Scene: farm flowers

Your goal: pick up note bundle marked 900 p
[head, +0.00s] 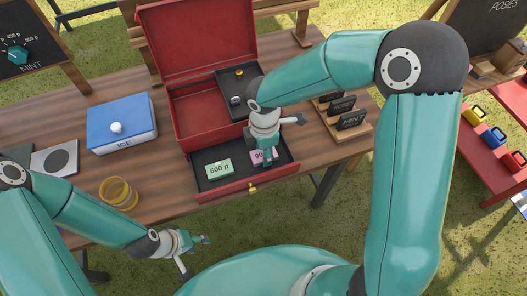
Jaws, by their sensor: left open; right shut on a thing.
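The pink note bundle (258,156) with a partly visible "90" lies at the right side of the open drawer (207,184) of a red box. My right gripper (265,153) reaches down over it and is shut on it, hiding part of the label. A green note bundle marked 600 p (218,169) lies to its left in the same drawer. My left gripper (192,250) is open and empty, off the table's front edge at the lower middle.
The red box (195,40) has its lid up and a black tray (236,82) inside. A blue ICE box (121,122), a yellow jar (118,193) and a grey plate with a dark disc (55,158) stand left. Small black signs (351,119) stand right.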

